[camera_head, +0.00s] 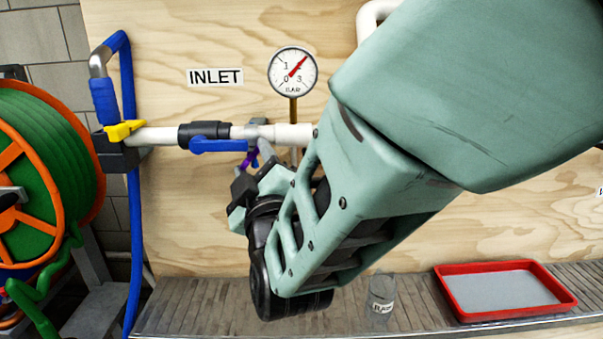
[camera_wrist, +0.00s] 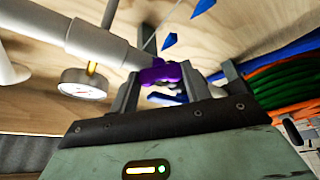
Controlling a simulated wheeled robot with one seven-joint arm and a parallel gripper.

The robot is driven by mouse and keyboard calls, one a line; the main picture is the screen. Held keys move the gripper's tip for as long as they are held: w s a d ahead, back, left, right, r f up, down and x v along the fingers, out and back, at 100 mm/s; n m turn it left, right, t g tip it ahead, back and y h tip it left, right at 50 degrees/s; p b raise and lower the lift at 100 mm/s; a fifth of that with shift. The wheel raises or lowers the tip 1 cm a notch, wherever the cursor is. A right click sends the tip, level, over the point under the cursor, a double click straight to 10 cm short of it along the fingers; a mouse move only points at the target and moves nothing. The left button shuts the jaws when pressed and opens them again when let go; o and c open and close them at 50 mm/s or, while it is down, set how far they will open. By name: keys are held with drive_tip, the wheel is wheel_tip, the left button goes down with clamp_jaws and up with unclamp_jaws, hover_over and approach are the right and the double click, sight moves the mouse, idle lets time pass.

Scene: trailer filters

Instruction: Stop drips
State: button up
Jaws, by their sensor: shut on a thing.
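My gripper (camera_wrist: 163,88) has its two grey fingers on either side of a small purple handle (camera_wrist: 162,73) and is shut on it. In the head view the purple handle (camera_head: 250,157) shows just below the white inlet pipe (camera_head: 255,132), mostly hidden by my gripper (camera_head: 258,172). A black valve with a blue lever (camera_head: 217,146) sits on the pipe to the left, its lever lying along the pipe. A pressure gauge (camera_head: 293,72) stands above the pipe, its red needle pointing up and right; it also shows in the wrist view (camera_wrist: 83,84). No drip is visible.
A green hose reel (camera_head: 45,170) stands at left. A glass jar (camera_head: 381,294) and a red tray (camera_head: 440,278) stand on the slatted bench. The plywood board is close behind.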

drive_tip(key=m+t+h+b, duration=0.1)
drive_tip(key=m+b, duration=0.1)
drive_tip(key=m, duration=0.1)
drive_tip(key=m+h+b, duration=0.2)
drive_tip(key=m+b, duration=0.1)
drive_tip(key=m+t+h+b, duration=0.1)
drive_tip(key=m+b, duration=0.2)
drive_tip(key=m, duration=0.1)
drive_tip(key=shift+a+f+t, duration=0.25)
drive_tip(key=shift+f+t, duration=0.05)
drive_tip(key=shift+f, duration=0.1)
drive_tip(key=shift+r+m+h+b, duration=0.1)
drive_tip(key=shift+m+h+b, duration=0.5)
drive_tip(key=shift+m+b, duration=0.25)
drive_tip(key=shift+r+m, duration=0.1)
drive_tip(key=shift+m, duration=0.25)
drive_tip(key=o, duration=1)
drive_tip(key=shift+s, duration=0.1)
